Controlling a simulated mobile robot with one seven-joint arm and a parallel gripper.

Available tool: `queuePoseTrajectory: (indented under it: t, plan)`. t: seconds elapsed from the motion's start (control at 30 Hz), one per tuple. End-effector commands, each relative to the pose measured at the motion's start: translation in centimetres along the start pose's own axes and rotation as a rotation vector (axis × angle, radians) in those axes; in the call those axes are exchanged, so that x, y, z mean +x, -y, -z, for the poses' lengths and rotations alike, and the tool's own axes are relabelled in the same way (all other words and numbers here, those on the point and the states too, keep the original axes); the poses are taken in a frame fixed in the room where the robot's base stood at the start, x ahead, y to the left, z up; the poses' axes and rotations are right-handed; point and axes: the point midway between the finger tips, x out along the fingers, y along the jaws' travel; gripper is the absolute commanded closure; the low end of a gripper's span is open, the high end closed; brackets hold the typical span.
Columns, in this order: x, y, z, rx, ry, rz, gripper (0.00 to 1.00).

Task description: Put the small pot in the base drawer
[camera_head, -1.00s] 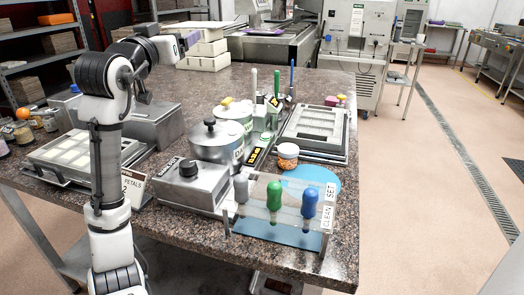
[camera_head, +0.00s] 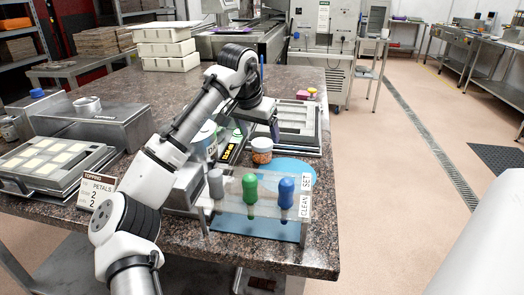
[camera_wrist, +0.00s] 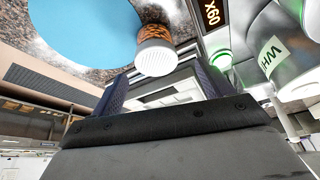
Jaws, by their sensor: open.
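The small pot (camera_head: 261,150), a clear jar of orange bits with a white lid, stands upright on the granite table beside the blue round mat. In the wrist view the small pot (camera_wrist: 155,52) shows ahead of my gripper (camera_wrist: 160,80), roughly between the two dark fingers. My gripper (camera_head: 273,128) is open and empty, just behind the pot in the head view; contact cannot be told. A low metal box (camera_head: 182,196) is mostly hidden behind my forearm. I cannot make out which drawer is the base drawer.
A clear rack (camera_head: 232,190) with grey, green and blue-handled tools stands at the front edge. A framed tray (camera_head: 297,120) lies behind the pot. The blue mat (camera_head: 292,170) is clear.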

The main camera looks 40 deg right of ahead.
Motion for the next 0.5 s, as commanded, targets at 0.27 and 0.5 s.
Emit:
queuePoseTrajectory:
  t: [0.27, 0.5]
  plan:
    - [2.3, -0.2, -0.4, 0.002, 0.001, 0.001, 0.21]
    - [5.6, -0.5, -0.7, 0.001, 0.0, -0.001, 0.21]
